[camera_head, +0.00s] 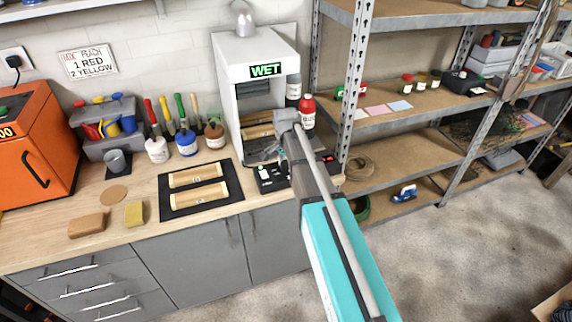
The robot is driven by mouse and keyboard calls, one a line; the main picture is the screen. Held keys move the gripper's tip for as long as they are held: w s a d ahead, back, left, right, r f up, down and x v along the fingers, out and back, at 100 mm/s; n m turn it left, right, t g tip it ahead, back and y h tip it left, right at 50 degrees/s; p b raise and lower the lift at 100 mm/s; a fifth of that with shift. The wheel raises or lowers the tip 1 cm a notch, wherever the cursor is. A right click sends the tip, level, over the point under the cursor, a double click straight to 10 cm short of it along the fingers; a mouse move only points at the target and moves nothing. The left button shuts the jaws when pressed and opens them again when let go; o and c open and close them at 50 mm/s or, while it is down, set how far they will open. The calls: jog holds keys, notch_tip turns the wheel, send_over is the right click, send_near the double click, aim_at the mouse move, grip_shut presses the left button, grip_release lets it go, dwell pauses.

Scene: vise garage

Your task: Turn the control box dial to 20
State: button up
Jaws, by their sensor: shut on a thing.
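The control box (268,178) is a low black box on the counter in front of the white booth. A small green light and pale markings show on its left part. A dark part with a small red readout (327,158) shows right of my arm; I cannot tell whether it belongs to the same box, and the number is too small to read. My arm crosses the middle of the box area and hides the dial. My arm reaches up from the bottom right to a grey joint in front of the booth.
The white booth (228,75) has a lit green WET sign. A metal shelf post (358,80) rises to the right. A black mat (228,197) with two wooden pieces lies left of the box.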

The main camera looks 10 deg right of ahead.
jog(key=shift+m, duration=1)
jog(key=o, duration=1.2)
jog(key=shift+c, duration=0.2)
jog(key=shift+n, duration=0.4)
